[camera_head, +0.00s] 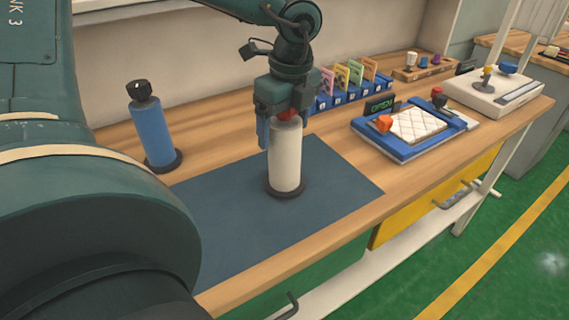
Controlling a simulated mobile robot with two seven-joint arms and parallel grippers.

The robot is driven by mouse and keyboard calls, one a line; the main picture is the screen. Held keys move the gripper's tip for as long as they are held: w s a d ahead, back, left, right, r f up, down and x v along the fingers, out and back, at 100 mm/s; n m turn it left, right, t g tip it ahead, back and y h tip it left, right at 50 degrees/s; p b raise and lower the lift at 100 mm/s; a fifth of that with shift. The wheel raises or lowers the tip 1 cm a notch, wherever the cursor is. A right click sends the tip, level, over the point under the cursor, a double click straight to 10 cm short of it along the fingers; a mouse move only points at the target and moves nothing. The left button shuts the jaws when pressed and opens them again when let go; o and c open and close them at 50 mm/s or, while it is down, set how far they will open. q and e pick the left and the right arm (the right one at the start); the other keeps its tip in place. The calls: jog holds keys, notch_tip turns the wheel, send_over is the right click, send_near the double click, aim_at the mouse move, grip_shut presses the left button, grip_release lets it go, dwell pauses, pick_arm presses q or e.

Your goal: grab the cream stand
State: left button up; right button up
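The cream stand (285,163) is an upright pale cylinder with a red top and a dark round base. It stands on the dark blue mat (225,205) on the wooden table. My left gripper (282,128) is directly above it, pointing down, with its fingers around the stand's upper end. One blue finger reaches down along the stand's left side; the other is mostly hidden behind the red top. I cannot tell whether the fingers press on the stand. A large arm link of mine fills the left side. My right gripper is not in view.
A blue stand (152,134) with a black knob stands at the left back. A blue rack (340,92) of coloured cards is behind the mat. A blue-framed tray (412,127) with a white quilted pad and a white device (492,92) are at right.

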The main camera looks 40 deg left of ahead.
pick_arm(q)
grip_shut()
dwell(0.7)
jog(key=shift+r, duration=0.1)
